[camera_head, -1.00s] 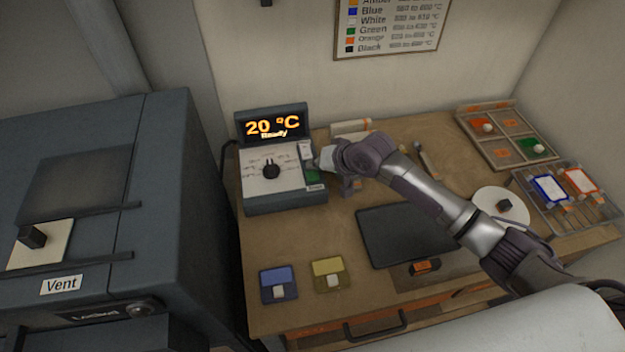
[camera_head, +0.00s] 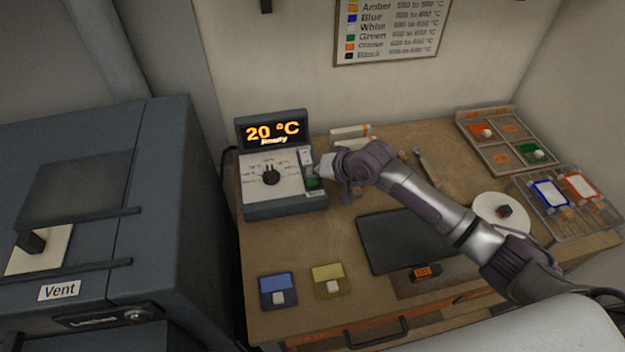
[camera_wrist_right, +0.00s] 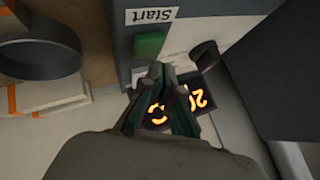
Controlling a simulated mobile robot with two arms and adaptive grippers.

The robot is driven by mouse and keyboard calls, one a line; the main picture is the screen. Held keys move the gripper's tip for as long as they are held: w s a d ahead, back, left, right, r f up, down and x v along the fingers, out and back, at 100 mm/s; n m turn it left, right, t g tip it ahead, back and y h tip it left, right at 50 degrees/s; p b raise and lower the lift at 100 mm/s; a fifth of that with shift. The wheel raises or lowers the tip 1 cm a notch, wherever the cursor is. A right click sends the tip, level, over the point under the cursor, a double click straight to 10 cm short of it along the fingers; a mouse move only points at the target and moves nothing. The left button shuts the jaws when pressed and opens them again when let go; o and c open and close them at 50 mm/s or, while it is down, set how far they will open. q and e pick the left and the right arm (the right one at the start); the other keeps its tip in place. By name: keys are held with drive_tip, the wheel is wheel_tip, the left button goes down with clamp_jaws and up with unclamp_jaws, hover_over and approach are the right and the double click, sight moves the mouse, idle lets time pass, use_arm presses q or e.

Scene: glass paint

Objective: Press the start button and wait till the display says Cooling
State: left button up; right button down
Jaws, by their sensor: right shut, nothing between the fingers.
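The control box (camera_head: 285,207) stands at the back left of the table. Its display (camera_head: 273,132) reads 20 °C in orange, with a smaller blurred line below that I cannot read surely. The green start button (camera_head: 312,183) is on the box's right side; it also shows in the right wrist view (camera_wrist_right: 149,45), beside a Start label (camera_wrist_right: 151,15). My right gripper (camera_head: 325,170) is shut and empty over the box's right edge. In the wrist view its fingertips (camera_wrist_right: 168,80) appear close to the button; contact cannot be told. My left gripper is not in view.
A dial knob (camera_head: 271,176) sits left of the button. The dark kiln (camera_head: 165,190) stands left of the table.

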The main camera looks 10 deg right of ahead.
sight(315, 182)
drive_tip(key=shift+f, duration=0.2)
idle(0.4)
drive_tip(key=shift+f, duration=0.2)
drive_tip(key=shift+f, duration=0.5)
idle(0.8)
drive_tip(key=shift+r+p, duration=0.85)
drive_tip(key=shift+p, duration=0.1)
wheel_tip(315, 182, up, 3)
drive_tip(key=p, duration=0.2)
drive_tip(key=shift+f+p, duration=0.15)
drive_tip(key=shift+p, duration=0.2)
wheel_tip(315, 182, up, 2)
drive_tip(key=shift+r+p, duration=0.25)
drive_tip(key=shift+p, duration=0.9)
